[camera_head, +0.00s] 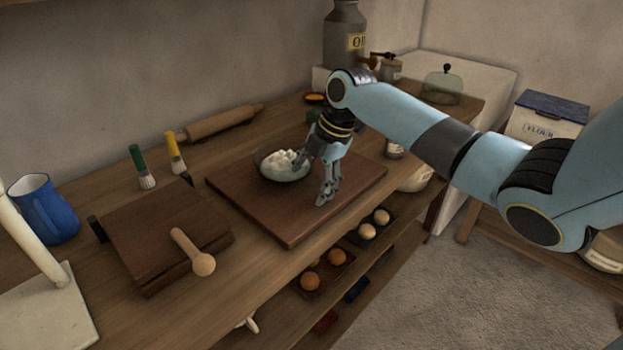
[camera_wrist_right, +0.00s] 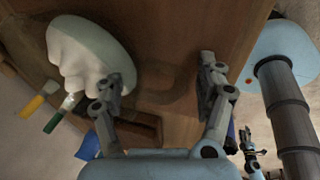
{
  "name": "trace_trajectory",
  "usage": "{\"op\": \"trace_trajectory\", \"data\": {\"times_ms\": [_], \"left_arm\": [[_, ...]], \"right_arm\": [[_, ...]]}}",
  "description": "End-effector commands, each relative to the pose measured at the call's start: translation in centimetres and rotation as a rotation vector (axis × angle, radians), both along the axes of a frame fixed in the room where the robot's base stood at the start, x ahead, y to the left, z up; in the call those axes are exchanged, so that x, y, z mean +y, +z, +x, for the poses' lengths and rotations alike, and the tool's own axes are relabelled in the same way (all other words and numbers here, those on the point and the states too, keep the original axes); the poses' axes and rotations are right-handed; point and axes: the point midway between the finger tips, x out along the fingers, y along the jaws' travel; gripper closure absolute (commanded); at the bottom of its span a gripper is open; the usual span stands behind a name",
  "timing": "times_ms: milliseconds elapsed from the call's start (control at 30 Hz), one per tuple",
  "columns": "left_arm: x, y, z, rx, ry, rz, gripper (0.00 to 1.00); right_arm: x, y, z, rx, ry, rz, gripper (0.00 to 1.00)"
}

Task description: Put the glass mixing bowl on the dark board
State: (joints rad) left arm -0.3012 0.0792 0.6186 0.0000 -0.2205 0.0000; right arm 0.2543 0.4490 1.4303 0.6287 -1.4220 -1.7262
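The glass mixing bowl (camera_head: 272,175), holding white contents, appears to rest on the brown board (camera_head: 290,228) in the middle of the counter. A darker, thick board (camera_head: 150,222) lies to its left with a wooden spoon on it. My right gripper (camera_head: 312,176) is open at the bowl's right side, one finger overlapping the rim and the other outside over the board. In the right wrist view the bowl (camera_wrist_right: 92,50) is at upper left, and the fingers (camera_wrist_right: 165,80) are wide apart. I cannot tell whether they touch it. What seems my left gripper (camera_wrist_right: 252,150) shows small there.
The wooden spoon (camera_head: 190,248) lies on the left board. A blue jug (camera_head: 45,208), two brushes and a rolling pin (camera_head: 222,122) stand or lie around the boards. Eggs (camera_head: 367,231) sit in trays along the front. A grey can (camera_head: 345,35) stands at the back.

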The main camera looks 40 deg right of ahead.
Motion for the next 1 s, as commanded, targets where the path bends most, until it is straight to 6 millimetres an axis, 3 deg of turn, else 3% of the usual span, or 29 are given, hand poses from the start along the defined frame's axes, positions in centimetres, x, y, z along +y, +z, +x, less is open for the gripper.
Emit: {"op": "trace_trajectory", "data": {"times_ms": [267, 700, 1000], "left_arm": [[0.1, 0.1, 0.2, -0.004, 0.0, 0.001, 0.6], [0.1, 0.0, 0.3, -0.005, 0.0, 0.001, 0.6], [0.1, 0.0, 0.3, -0.005, 0.0, 0.001, 0.6]], "right_arm": [[-0.2, 0.8, -0.1, -0.002, 0.0, -0.001, 0.27], [-1.8, 9.3, -2.6, -0.002, 0.001, -0.004, 0.27], [-2.1, 11.6, -3.3, 0.0, -0.001, 0.0, 0.27]]}}
